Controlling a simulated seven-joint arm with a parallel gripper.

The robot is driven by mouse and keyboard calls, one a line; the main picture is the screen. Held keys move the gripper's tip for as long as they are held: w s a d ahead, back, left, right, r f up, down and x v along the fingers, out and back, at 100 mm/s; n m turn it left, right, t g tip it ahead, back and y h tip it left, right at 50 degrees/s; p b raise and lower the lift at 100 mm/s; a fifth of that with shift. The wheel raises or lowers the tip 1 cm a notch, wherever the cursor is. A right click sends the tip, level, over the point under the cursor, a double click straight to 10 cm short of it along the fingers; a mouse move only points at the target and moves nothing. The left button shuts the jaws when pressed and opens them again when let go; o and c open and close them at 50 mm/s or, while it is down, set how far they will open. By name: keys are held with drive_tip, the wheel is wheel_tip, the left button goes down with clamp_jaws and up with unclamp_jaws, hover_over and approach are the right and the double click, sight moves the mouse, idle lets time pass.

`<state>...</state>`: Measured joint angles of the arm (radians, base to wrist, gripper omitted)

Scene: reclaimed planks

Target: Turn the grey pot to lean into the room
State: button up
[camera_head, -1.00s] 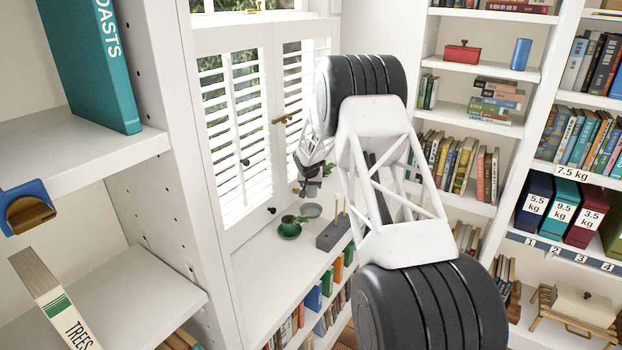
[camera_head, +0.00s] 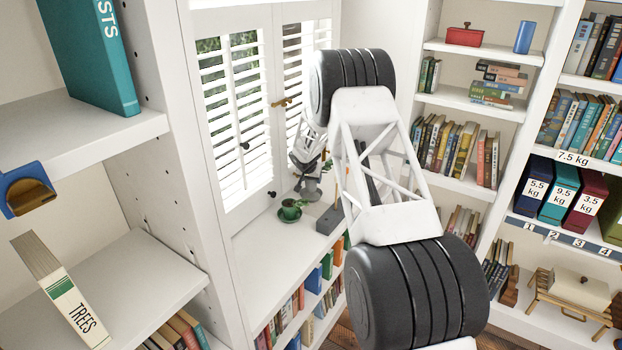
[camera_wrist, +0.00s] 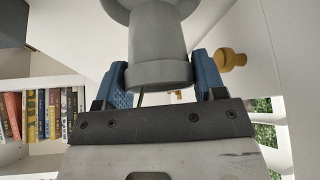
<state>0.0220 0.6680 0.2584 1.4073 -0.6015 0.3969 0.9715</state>
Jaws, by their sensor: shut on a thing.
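The grey pot (camera_wrist: 158,45) fills the top middle of the wrist view. Its thick rim sits between the two blue fingers of my gripper (camera_wrist: 160,82), which are shut on it. In the head view my gripper (camera_head: 307,170) is small and far off, in front of the shutters above the window ledge. A grey shape just under it appears to be the pot (camera_head: 310,190), partly hidden by the gripper. Whether the pot touches the ledge, and any plant in it, I cannot tell.
A green cup on a green saucer (camera_head: 290,212) stands close by on the window ledge (camera_head: 265,240), left of a grey block (camera_head: 329,221). White shutters (camera_head: 235,110) stand behind. A brass knob (camera_wrist: 232,60) is close to one finger in the wrist view.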

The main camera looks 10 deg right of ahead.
sight(311, 184)
drive_tip(key=shift+f, duration=0.1)
drive_tip(key=shift+f, duration=1.35)
drive_tip(key=o, duration=1.3)
drive_tip(key=shift+c, duration=0.2)
drive_tip(key=shift+f, duration=0.1)
drive_tip(key=shift+s, duration=0.1)
drive_tip(key=v, duration=0.8)
